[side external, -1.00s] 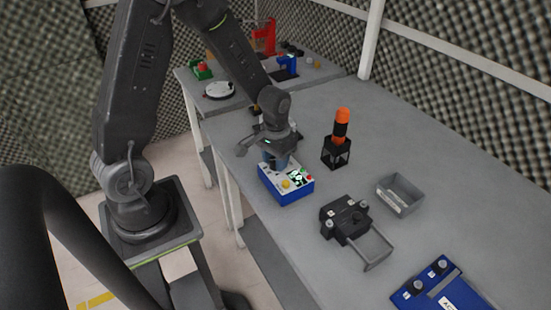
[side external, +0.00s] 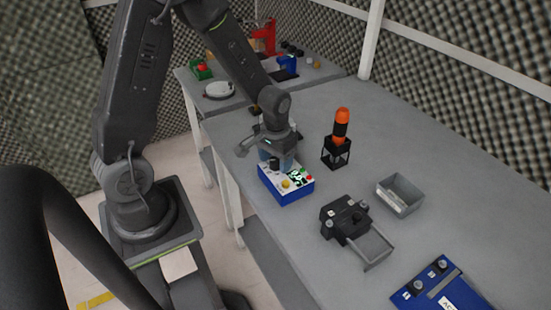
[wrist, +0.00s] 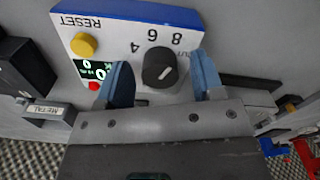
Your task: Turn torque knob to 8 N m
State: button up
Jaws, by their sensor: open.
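The torque knob (wrist: 158,67) is a round black dial with a short white mark, on the white top of a blue-sided box (side external: 289,190). In the wrist view the printed numbers 4, 6 and 8 appear upside down beyond the knob. The white mark shows on the knob's near-right part; which number it reads is unclear. My gripper (wrist: 163,78) is open, its blue fingers to the left and right of the knob with gaps on both sides. In the side view my gripper (side external: 279,160) is just above the box, and the knob (side external: 274,163) shows below it.
The box also has a yellow button (wrist: 83,45) by RESET, a green-lit display (wrist: 92,70) and a red button (wrist: 95,86). A black stand with an orange-topped tool (side external: 341,130), a black fixture (side external: 345,217) and a grey bin (side external: 400,195) stand to the right.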

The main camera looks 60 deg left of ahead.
aim_at(275, 160)
notch_tip(275, 160, up, 14)
dwell(0.6)
jog(key=s+d+r+m+t, duration=0.3)
jog(key=s+d+r+t, duration=0.2)
jog(key=s, duration=0.8)
notch_tip(275, 160, up, 4)
jog(key=d, duration=0.3)
jog(key=shift+m+t, duration=0.3)
jog(key=shift+m, duration=0.1)
